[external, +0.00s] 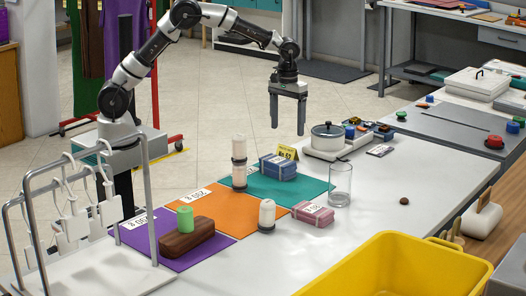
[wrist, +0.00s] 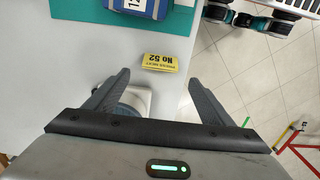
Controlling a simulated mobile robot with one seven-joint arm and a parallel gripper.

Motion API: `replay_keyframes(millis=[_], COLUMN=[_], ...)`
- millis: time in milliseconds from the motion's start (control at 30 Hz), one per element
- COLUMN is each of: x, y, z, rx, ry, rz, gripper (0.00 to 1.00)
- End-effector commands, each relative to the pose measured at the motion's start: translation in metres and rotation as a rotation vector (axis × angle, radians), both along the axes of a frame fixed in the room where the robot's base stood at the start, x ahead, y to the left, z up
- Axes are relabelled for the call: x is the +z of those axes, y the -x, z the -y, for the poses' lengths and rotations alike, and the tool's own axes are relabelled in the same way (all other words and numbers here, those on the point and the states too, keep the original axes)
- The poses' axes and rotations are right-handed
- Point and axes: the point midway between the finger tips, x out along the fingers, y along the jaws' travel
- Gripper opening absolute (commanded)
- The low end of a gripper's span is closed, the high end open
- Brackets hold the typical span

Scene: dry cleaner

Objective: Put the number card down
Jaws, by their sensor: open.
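The yellow number card (external: 287,153), marked No 52, is on the white counter near its back edge, beside the teal mat. It also shows in the wrist view (wrist: 160,62), lettering upside down, just beyond my fingertips. It looks like a standing folded card. My gripper (external: 287,144) points down near the card, fingers spread. In the wrist view the two fingers (wrist: 158,80) are wide apart with nothing between them. I cannot tell the exact height of the fingertips above the card.
A kitchen scale with a pot (external: 328,137) stands right of the card. A blue bundle (external: 277,167) lies on the teal mat (external: 305,190), with a pale cylinder (external: 239,160) beside it. A clear glass (external: 340,184) and yellow tub (external: 400,265) are nearer. The counter's right middle is mostly clear.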

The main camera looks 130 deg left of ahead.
Motion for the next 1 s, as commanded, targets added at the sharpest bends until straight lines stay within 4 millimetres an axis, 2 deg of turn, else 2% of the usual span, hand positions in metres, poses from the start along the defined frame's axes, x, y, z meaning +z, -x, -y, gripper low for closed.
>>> replay_keyframes(millis=[33,200,533,633,667,767,867,900,1000], x=[0.011,0.030,0.035,0.047,0.054,0.088,0.127,0.141,0.166], y=[0.000,0.000,0.000,-0.006,-0.008,-0.018,-0.019,-0.015,0.003], z=[0.000,0.000,0.001,0.014,0.023,0.070,0.138,0.167,0.235], rx=[0.000,-0.001,-0.003,-0.043,-0.068,-0.208,-0.412,-0.501,-0.722], ry=[-0.002,-0.001,0.000,-0.009,-0.014,-0.044,-0.086,-0.104,-0.155], rz=[0.002,0.000,0.000,0.013,0.020,0.058,0.107,0.129,0.183], gripper=[0.76,0.76,0.76,0.76,0.76,0.76,0.76,0.76,0.76])
